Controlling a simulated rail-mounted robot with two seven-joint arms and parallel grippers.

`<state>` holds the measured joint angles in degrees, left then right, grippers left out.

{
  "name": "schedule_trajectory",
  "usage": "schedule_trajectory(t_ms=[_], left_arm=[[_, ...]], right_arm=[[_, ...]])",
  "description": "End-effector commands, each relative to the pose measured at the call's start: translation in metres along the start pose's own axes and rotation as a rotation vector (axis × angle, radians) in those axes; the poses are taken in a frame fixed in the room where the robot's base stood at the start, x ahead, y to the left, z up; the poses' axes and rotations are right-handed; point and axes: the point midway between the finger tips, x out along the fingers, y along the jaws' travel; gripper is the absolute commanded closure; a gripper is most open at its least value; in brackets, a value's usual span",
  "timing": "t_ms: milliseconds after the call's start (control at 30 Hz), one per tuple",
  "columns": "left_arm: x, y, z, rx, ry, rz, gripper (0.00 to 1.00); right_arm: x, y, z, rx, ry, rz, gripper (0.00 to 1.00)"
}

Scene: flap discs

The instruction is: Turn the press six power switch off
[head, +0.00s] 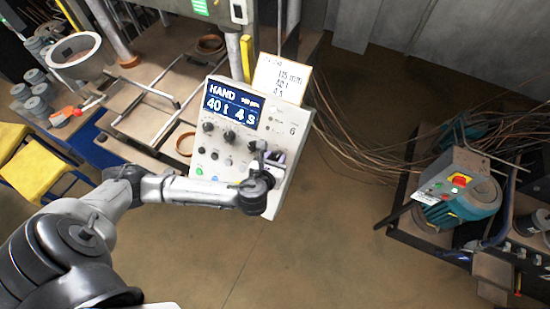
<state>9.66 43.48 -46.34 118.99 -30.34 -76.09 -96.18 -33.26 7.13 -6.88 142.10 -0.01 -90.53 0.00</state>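The press control box (235,140) is pale, with a "6" mark at its right and a blue display (231,106) reading "HAND 40 t 4 s". Several black knobs and small coloured buttons sit below the display. My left gripper (270,158) is at the lower right part of the box's face, over a dark control there. I cannot tell whether it touches that control or whether its fingers are apart. The gripper and wrist hide part of the panel, and I cannot clearly make out the power switch. My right gripper is out of view.
A handwritten card (282,80) stands behind the box's top. The press frame (150,100) is behind and left, with a yellow stool (38,170) further left. A teal motor unit (462,200) with cables stands at the right. The floor (330,230) between is clear.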

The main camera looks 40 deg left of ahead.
Motion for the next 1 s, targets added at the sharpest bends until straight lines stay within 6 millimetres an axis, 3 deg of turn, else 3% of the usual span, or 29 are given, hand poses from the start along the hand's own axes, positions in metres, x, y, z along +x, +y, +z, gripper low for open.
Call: schedule_trajectory(t_ms=[200, 567, 1000], left_arm=[[0.0000, 0.0006, -0.0001, 0.001, 0.000, 0.002, 0.90], [-0.0002, -0.0002, -0.0003, -0.081, 0.006, 0.028, 0.90], [-0.0002, -0.0015, 0.0003, -0.448, 0.028, 0.144, 0.90]], right_arm=[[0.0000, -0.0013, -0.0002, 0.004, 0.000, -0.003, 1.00], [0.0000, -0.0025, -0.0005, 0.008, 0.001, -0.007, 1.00], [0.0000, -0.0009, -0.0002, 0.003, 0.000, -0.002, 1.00]])
